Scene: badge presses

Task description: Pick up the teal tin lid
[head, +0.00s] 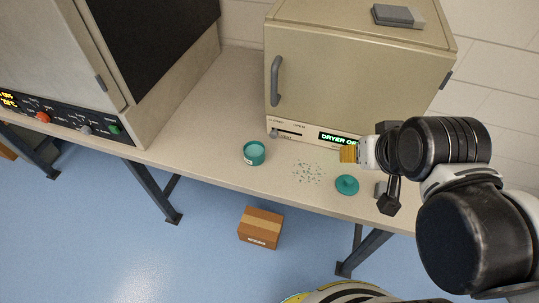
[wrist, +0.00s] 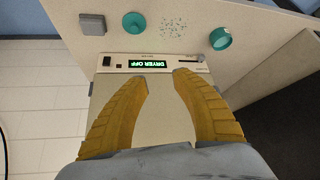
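The teal tin lid (head: 346,185) lies on the bench near its front edge, below the dryer's front in the head view. A small raised knob seems to show on it. It also shows near the top of the wrist view (wrist: 134,23). The open teal tin (head: 254,153) stands to the left on the same bench and shows in the wrist view (wrist: 220,38). My gripper (head: 347,154) is in front of the dryer panel, apart from the lid. In the wrist view its yellow fingers (wrist: 161,82) are spread with nothing between them.
Small teal bits (head: 308,173) are scattered between tin and lid. The beige dryer (head: 360,75), its display reading "DRYER OFF", stands behind. A grey block (wrist: 92,25) sits beside the lid. A cardboard box (head: 260,228) is on the floor. Bench left of the tin is clear.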

